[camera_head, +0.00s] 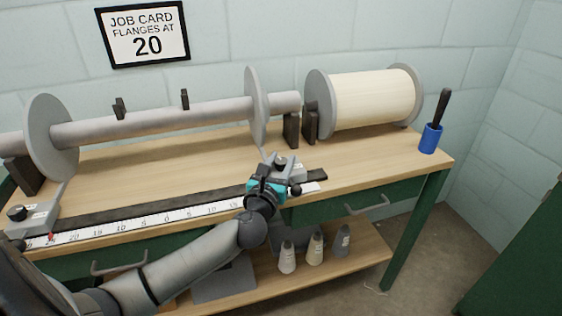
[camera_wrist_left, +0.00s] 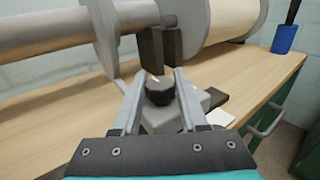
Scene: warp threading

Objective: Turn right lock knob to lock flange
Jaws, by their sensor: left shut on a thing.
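The right lock knob (camera_wrist_left: 160,92) is black with a white mark on its top and sits on a grey block (camera_wrist_left: 190,102) at the table's front rail. My left gripper (camera_head: 280,163) reaches over this block, its fingers (camera_wrist_left: 158,102) on either side of the knob and shut on it. In the head view the gripper partly hides the knob and block. The right flange (camera_head: 257,107), a grey disc on the long roller (camera_head: 160,120), stands behind the gripper. My right gripper is not in view.
A white scale (camera_head: 140,222) runs along the front edge. The left flange (camera_head: 50,137) and left lock knob (camera_head: 17,212) are at the left. A cream spool (camera_head: 370,98) and blue cup (camera_head: 430,138) stand at the right. A job card (camera_head: 145,33) reads flanges at 20.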

